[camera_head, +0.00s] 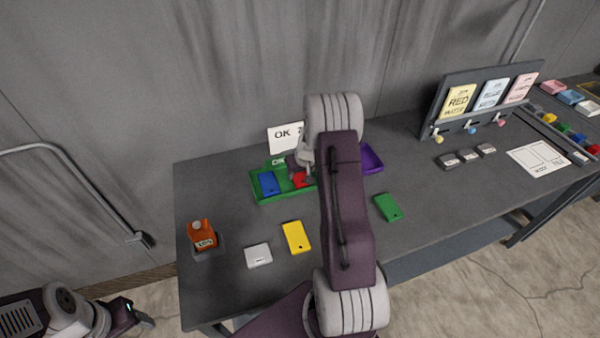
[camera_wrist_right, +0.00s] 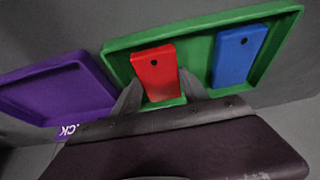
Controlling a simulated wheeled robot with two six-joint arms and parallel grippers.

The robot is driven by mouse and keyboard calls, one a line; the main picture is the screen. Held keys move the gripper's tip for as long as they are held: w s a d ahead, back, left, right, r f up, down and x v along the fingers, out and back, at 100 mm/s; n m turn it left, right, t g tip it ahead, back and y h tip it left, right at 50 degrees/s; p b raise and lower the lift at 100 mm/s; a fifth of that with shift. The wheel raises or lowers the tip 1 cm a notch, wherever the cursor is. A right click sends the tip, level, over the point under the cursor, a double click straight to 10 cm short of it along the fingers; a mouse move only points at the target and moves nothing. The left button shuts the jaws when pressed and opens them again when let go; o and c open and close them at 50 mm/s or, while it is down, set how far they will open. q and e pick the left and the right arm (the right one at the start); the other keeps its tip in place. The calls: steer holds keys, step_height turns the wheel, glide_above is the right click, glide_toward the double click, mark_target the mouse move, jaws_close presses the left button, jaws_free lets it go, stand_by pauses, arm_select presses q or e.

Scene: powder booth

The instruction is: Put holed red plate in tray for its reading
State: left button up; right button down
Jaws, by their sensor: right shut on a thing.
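The holed red plate (camera_wrist_right: 155,72) lies over the green tray in the right wrist view, its hole near the far end. In the head view only a part of the red plate (camera_head: 299,180) shows beside my arm. My right gripper (camera_wrist_right: 160,98) is shut on the red plate, with a finger at each side; it also shows in the head view (camera_head: 302,168). The green tray (camera_head: 262,199) also holds a holed blue plate (camera_head: 269,183). I cannot tell whether the red plate touches the tray floor. My left gripper (camera_head: 140,318) is low at the left, off the table; its jaws are unclear.
A purple tray (camera_head: 373,159) stands right of the green one, partly hidden by my arm. Yellow (camera_head: 296,237), green (camera_head: 388,207) and white (camera_head: 258,255) plates lie nearer the front. An orange device (camera_head: 202,235) stands at left. A card rack (camera_head: 480,100) stands at back right.

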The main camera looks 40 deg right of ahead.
steer(key=c, duration=0.9)
jaws_free()
steer(key=shift+f, duration=0.1)
steer(key=shift+o, duration=0.2)
steer(key=shift+r, duration=0.35)
steer(key=v, duration=1.2)
steer(key=s+a+f+n+g, duration=0.1)
steer(key=s+a, duration=0.7)
steer(key=a, duration=0.3)
steer(key=s+a+f+n+g+y, duration=0.1)
steer(key=s+a+f+n+g, duration=0.1)
steer(key=s+a, duration=0.6)
steer(key=a, duration=0.3)
steer(key=shift+y, duration=0.3)
